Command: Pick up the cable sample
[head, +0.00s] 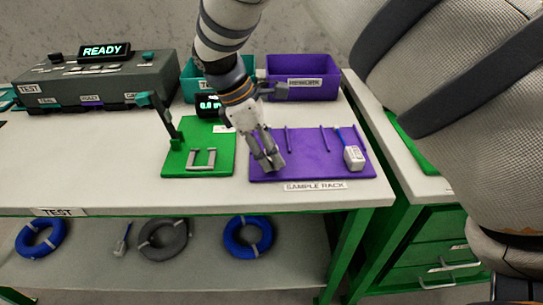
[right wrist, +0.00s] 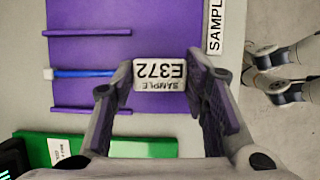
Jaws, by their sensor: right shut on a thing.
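The cable sample shows in the right wrist view as a white tag (right wrist: 158,78) marked "E372 SAMPLE", with a straight blue cable (right wrist: 85,73) running left from it between two purple bars. My right gripper (head: 270,165) is over the left part of the purple sample rack (head: 310,165). In the right wrist view its fingers (right wrist: 160,85) are on either side of the tag and shut on it. In the head view the fingers hide this sample. Another sample with a white tag (head: 354,158) lies at the rack's right end.
A green fixture board (head: 220,160) with a grey bracket stands just left of the rack. A purple bin (head: 302,77) and a teal bin (head: 190,86) are behind. A grey tester (head: 95,80) reads "READY". Cable coils (head: 249,237) lie on the lower shelf.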

